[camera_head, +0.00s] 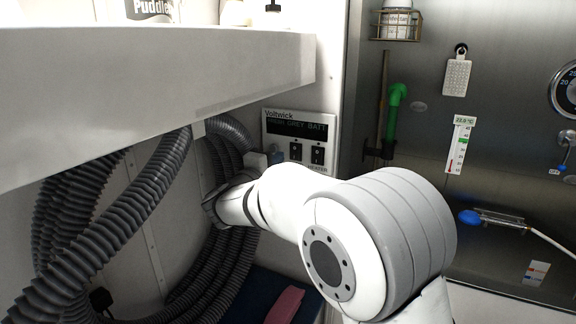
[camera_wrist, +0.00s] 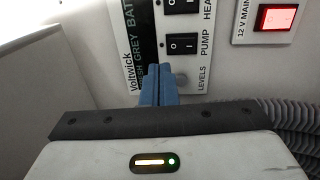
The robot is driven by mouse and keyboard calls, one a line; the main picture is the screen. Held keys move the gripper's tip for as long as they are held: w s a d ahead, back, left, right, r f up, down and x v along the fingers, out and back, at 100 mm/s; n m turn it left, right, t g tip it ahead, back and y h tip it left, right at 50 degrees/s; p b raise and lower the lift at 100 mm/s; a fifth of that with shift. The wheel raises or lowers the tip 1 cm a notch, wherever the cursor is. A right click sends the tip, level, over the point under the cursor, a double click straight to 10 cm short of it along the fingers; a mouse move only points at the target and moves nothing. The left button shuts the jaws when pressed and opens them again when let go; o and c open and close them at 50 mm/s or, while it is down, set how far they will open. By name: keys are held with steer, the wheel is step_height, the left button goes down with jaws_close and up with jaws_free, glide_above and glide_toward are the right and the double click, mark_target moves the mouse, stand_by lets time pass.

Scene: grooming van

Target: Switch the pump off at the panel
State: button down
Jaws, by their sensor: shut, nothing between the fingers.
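The white Voltwick panel (camera_head: 270,131) is on the back wall, partly behind my gripper. In the wrist view the panel (camera_wrist: 207,70) appears turned on its side. Its black PUMP rocker switch (camera_wrist: 182,44) sits between the LEVELS button (camera_wrist: 181,79) and the HEATER switch (camera_wrist: 182,6). In the head view the pump switch (camera_head: 296,151) is just right of my gripper (camera_head: 276,156). My gripper's blue fingers (camera_wrist: 158,72) are shut and empty, close to the panel near the pump switch and LEVELS. I cannot tell whether they touch it, nor which way the rocker is tipped.
A lit red 12 V MAIN switch (camera_wrist: 277,17) is beside the panel. Ribbed grey hoses (camera_head: 110,225) hang left of my arm. A white shelf edge (camera_head: 160,85) juts out above. A green-handled tool (camera_head: 393,110) hangs on the metal wall at right.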

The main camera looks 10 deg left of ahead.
steer(key=shift+r+b+v, duration=0.25)
steer(key=shift+v, duration=0.85)
steer(key=shift+r+b+v, duration=0.2)
steer(key=shift+r+v, duration=0.05)
steer(key=shift+v, duration=0.8)
steer(key=s+d+f+m+g+h, duration=0.1)
steer(key=s+d+f+m+g, duration=0.15)
steer(key=d, duration=0.55)
steer(key=s+d+f+m+g+h, duration=0.1)
steer(key=s+d+f+m+g, duration=0.2)
steer(key=d, duration=0.5)
steer(key=s+d+f+m+g+h, duration=0.15)
steer(key=d+g, duration=0.25)
steer(key=d, duration=0.4)
steer(key=s+d+f+m+g+y, duration=0.2)
steer(key=s+d+f, duration=0.15)
steer(key=s, duration=0.25)
steer(key=s+d+f+m+g+y, duration=0.1)
steer(key=s+d+f+g+y, duration=0.2)
steer(key=s, duration=0.4)
steer(key=s+f+m+y, duration=0.4)
steer(key=s+f, duration=0.1)
steer(key=s, duration=0.5)
steer(key=shift+s+a, duration=0.2)
steer(key=shift+s, duration=0.15)
steer(key=c, duration=2.2)
jaws_free()
steer(key=shift+f, duration=0.1)
